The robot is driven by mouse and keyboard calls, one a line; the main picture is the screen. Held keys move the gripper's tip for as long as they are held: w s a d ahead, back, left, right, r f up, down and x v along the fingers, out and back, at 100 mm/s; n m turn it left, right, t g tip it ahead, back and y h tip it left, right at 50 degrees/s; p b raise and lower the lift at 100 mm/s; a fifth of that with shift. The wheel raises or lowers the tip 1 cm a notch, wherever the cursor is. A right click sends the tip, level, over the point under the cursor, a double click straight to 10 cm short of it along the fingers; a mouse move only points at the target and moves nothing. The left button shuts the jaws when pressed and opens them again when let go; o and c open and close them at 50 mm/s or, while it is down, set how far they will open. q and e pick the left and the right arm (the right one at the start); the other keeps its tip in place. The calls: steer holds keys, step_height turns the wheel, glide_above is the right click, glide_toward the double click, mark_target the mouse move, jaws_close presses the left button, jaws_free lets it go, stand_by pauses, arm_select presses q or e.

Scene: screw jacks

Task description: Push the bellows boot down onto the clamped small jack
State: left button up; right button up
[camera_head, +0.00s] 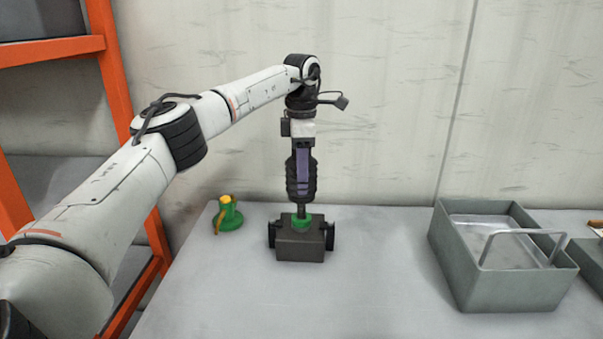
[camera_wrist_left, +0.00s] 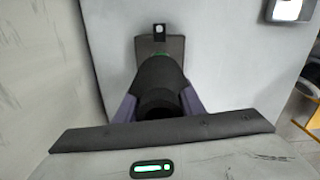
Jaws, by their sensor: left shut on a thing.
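The black ribbed bellows boot (camera_head: 292,184) is upright in my left gripper (camera_head: 303,178), whose purple fingers are shut on it. The boot also shows from above between the fingers in the left wrist view (camera_wrist_left: 160,82). Below it, a narrower dark piece reaches down to the green small jack (camera_head: 301,221); I cannot tell whether it is the boot's lower end or the jack's screw. The jack sits in a dark grey clamp (camera_head: 300,247) on the table, with only its green top showing. In the left wrist view the boot mostly hides the jack. My right gripper is out of view.
A green jack with a yellow top (camera_head: 229,215) stands left of the clamp. A grey metal bin (camera_head: 508,290) with a handle stands at the right. An orange-framed shelf (camera_head: 125,90) is at the left, and a wall is behind. The front table (camera_head: 370,290) is clear.

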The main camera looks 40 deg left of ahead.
mark_target(301, 206)
arm_select(q)
steer(key=shift+f, duration=1.8)
steer(key=shift+f+b, duration=0.25)
steer(key=shift+b, duration=0.05)
steer(key=shift+f+b, duration=0.3)
steer(key=shift+f, duration=1.85)
steer(key=o, duration=1.2)
steer(key=shift+f, duration=0.1)
step_height(301, 206, up, 10)
steer(key=shift+r, duration=0.2)
